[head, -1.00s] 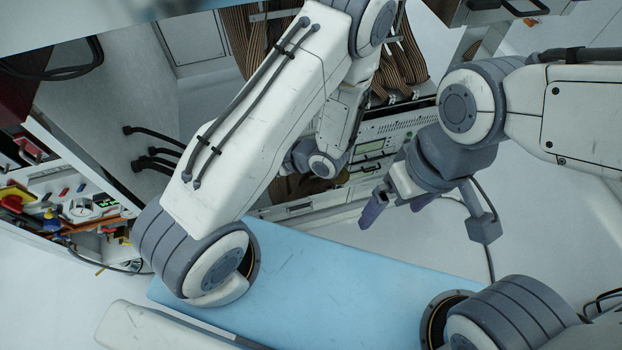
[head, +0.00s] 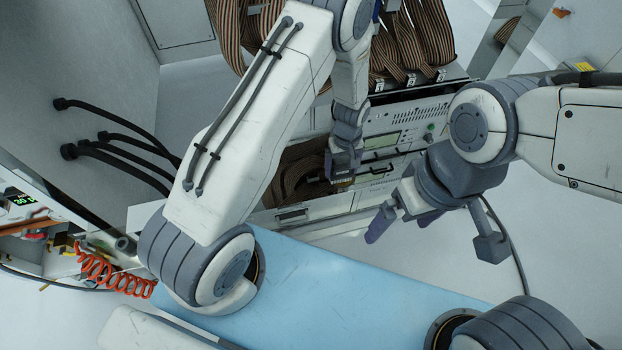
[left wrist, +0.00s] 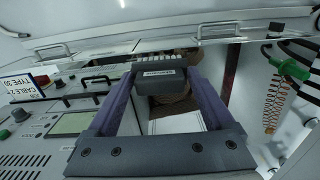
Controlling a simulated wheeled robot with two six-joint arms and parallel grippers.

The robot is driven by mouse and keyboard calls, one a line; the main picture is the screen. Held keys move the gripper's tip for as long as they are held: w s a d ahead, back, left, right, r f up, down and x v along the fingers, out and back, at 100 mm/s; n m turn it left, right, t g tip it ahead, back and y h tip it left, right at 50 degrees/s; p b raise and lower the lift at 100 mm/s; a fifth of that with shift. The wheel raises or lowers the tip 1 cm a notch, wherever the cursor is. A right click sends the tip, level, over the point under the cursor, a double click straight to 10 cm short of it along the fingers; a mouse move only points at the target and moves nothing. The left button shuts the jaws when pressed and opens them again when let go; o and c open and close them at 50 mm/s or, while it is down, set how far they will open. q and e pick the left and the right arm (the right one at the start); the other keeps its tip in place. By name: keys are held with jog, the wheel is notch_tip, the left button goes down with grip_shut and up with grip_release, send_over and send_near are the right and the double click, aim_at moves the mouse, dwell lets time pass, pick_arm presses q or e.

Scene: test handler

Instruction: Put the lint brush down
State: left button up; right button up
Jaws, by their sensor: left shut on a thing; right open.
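The lint brush (left wrist: 162,82) shows in the left wrist view as a dark grey block with a small label and a row of pale bristles at its far side. The purple fingers of my left gripper (left wrist: 160,85) are shut on it from both sides. In the head view my left gripper (head: 343,170) points down in front of the instrument cabinet, over a brown-filled opening. The brush is small and mostly hidden there. I cannot tell whether it touches anything below. My right gripper (head: 402,222) is open and empty, to the right and nearer.
The instrument panel (head: 395,140) with a green display stands behind the grippers. Striped ribbon cables (head: 420,40) hang above it. A white card (left wrist: 177,122) lies below the brush. A blue surface (head: 340,290) is clear in front. An orange coiled hose (head: 112,275) hangs at left.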

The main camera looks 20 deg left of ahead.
pick_arm(q)
jog(key=shift+w, duration=0.45)
jog(key=shift+a, duration=0.15)
jog(key=w+a+f+b, duration=0.1)
jog(key=a+f, duration=0.1)
jog(key=a, duration=0.1)
jog(key=a+f+b, duration=0.2)
jog(key=a, duration=0.2)
jog(key=w+a+f+b, duration=0.1)
jog(key=a+f, duration=0.2)
jog(key=shift+w+a+b, duration=0.2)
jog(key=shift+w+b, duration=0.1)
jog(key=shift+b, duration=0.05)
jog(key=shift+w+a+f+b, duration=0.1)
jog(key=shift+f+b, duration=0.15)
jog(key=shift+f, duration=0.35)
jog(key=shift+s+a+f+b, duration=0.1)
jog(key=shift+a+f+b, duration=0.1)
jog(key=shift+f, duration=0.45)
jog(key=shift+w+a+f+b, duration=0.1)
jog(key=shift+f+b, duration=0.15)
jog(key=shift+f, duration=0.35)
jog(key=o, duration=1.1)
